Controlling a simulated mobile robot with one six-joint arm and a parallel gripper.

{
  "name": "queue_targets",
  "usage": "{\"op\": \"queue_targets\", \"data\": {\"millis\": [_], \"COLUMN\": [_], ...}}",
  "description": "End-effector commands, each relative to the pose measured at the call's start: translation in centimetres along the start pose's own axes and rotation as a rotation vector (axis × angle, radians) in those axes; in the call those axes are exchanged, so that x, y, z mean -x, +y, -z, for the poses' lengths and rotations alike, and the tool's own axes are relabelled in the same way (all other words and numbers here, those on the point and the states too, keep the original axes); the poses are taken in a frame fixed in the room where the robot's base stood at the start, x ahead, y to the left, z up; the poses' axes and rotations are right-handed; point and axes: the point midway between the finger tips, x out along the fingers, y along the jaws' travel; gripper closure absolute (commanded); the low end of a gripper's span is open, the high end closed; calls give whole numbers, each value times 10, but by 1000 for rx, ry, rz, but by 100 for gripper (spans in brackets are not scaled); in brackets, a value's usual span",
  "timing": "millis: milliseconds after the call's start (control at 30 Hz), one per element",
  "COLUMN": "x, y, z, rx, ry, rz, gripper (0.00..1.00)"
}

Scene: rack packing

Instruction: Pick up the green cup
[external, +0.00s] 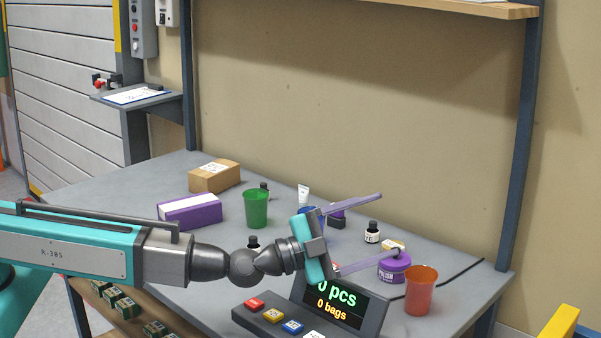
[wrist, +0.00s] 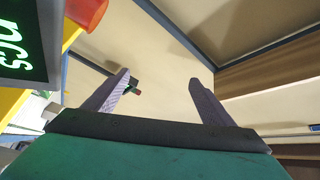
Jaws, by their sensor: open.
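The green cup (external: 256,208) stands upright on the grey table, left of my gripper in the external view. My gripper (external: 390,223) is open, with its two purple fingers spread wide and pointing right, away from the green cup. Nothing is held between the fingers. In the wrist view my gripper (wrist: 160,82) also shows open and empty, with wall and shelf beyond it. The green cup does not show in the wrist view.
A purple box (external: 190,212) and a cardboard box (external: 214,177) lie left of the cup. A purple polish jar (external: 394,269), an orange cup (external: 420,290) and a counter display (external: 340,302) stand near my gripper. Small bottles, such as a dark one (external: 372,232), stand behind.

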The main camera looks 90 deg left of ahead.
Motion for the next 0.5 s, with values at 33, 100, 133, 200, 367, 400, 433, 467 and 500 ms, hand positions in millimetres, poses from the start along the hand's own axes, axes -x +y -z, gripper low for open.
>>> {"op": "queue_targets", "data": {"millis": [33,100,133,200,367,400,433,467,500], "x": [-1,-1,-1,0,5,7,9,11,13], "y": [-17,-36,-44,-62,-104,-114,-121,-127,-134], "z": [-17,-39,-49,-71,-118,-130,-139,-147,-159], "rx": [-50,-124,-155,-229,-399,-442,-479,-515,-570], "ry": [-20,-44,-55,-80,-141,-157,-168,-178,-192], "rz": [20,43,53,73,114,120,124,124,122], "gripper": [23,23,23,23,23,23,23,23,23]}}
